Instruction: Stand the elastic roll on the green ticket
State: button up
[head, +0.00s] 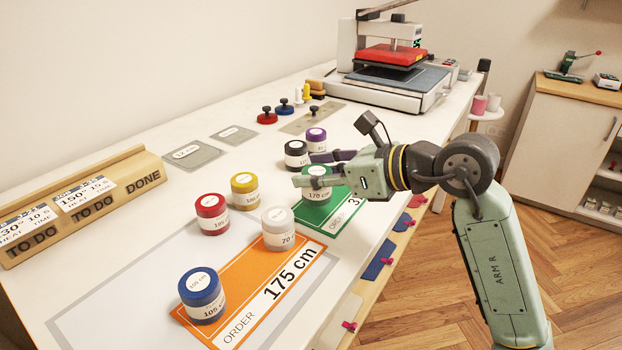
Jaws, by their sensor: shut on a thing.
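The green ticket (345,211) lies at the table's right side, beyond the orange ticket. Its printed number is partly hidden. A green-topped elastic roll (317,195), with a white label that seems to read 170, is upright over the ticket's left part. My gripper (317,170) reaches in from the right and is shut on this roll, with one finger on the near side and one on the far side. I cannot tell whether the roll's base touches the ticket. The orange ticket (238,294), marked 175 cm, bears a blue roll (202,296) and a white roll (278,229).
Red (212,214) and yellow (245,191) rolls stand left of my gripper; black (296,154) and purple (316,140) rolls stand just behind it. A wooden holder (85,205) is at left, a heat press (390,65) at the back. Bare table lies between the holder and the rolls.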

jog(key=shift+w+a, duration=0.25)
jog(key=shift+w+a+p, duration=0.35)
jog(key=shift+w, duration=0.1)
notch_tip(320, 180, down, 3)
jog(key=shift+d+r+p, duration=0.1)
jog(key=shift+r+p, duration=0.1)
jog(key=shift+p, duration=0.15)
jog(key=shift+f, duration=0.55)
jog(key=shift+f, duration=0.2)
jog(key=o, duration=1.1)
jog(key=shift+r, duration=0.1)
